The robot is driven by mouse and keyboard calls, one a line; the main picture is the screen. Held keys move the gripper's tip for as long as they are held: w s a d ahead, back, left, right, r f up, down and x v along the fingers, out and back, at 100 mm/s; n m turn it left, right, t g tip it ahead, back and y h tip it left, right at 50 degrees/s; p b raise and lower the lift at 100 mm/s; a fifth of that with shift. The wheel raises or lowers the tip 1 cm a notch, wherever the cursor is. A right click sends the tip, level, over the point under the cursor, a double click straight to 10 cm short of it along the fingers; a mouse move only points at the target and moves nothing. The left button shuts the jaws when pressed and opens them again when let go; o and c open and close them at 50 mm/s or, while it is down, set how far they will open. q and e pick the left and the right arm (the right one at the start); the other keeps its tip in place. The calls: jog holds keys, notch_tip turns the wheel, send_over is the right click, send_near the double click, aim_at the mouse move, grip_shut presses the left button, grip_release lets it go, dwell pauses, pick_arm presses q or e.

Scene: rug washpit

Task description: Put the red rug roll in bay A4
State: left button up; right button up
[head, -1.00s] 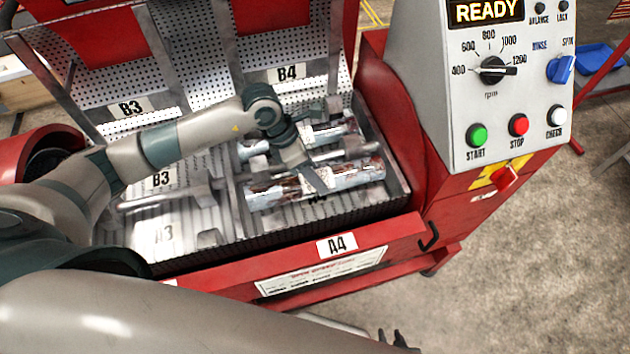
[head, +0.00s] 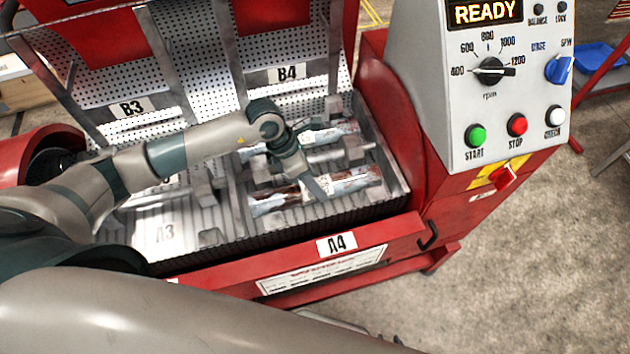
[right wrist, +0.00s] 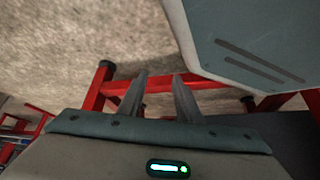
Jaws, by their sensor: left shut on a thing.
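The red rug roll (head: 350,181) shows in the head view as a dark red and pale, patchy cylinder. It lies lengthwise across bay A4, the front right bay, low over its supports; whether it rests fully on them I cannot tell. My left gripper (head: 318,188) reaches down from the upper left and is shut on the middle of the roll, hiding part of it. The A4 label (head: 337,243) is on the red front rail. My right gripper (right wrist: 160,85) shows in the right wrist view, fingers apart and empty, over the floor.
Another similar roll (head: 332,133) lies behind, in the B4 bay. Bay A3 (head: 165,232), to the left, is empty. The control cabinet (head: 490,90) with buttons and a READY display stands close on the right. Red frame legs (right wrist: 98,88) show in the right wrist view.

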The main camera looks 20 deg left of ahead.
jog(key=shift+w, duration=0.15)
pick_arm(q)
jog(key=o, duration=1.6)
jog(key=shift+c, duration=0.2)
pick_arm(e)
jog(key=shift+w+r, duration=0.1)
pick_arm(q)
jog(key=shift+r, duration=0.1)
jog(key=shift+a+r, duration=0.1)
jog(key=shift+r, duration=0.05)
jog(key=b+v, duration=0.2)
jog(key=v, duration=0.5)
jog(key=shift+a+r, duration=0.15)
jog(key=shift+r, duration=0.1)
jog(key=shift+a+r, duration=0.3)
jog(key=shift+r, duration=0.35)
jog(key=shift+b+v, duration=0.35)
jog(key=shift+v, duration=0.9)
pick_arm(e)
jog(key=shift+t, duration=0.6)
jog(key=shift+w+a+r, duration=0.2)
jog(key=shift+w+r, duration=0.05)
jog(key=shift+w, duration=0.55)
jog(key=shift+w+a+r, duration=0.2)
jog(key=shift+w+r, duration=0.1)
jog(key=shift+w, duration=0.55)
jog(key=shift+w+a+r, duration=0.2)
jog(key=shift+w+r, duration=0.05)
jog(key=shift+w, duration=0.55)
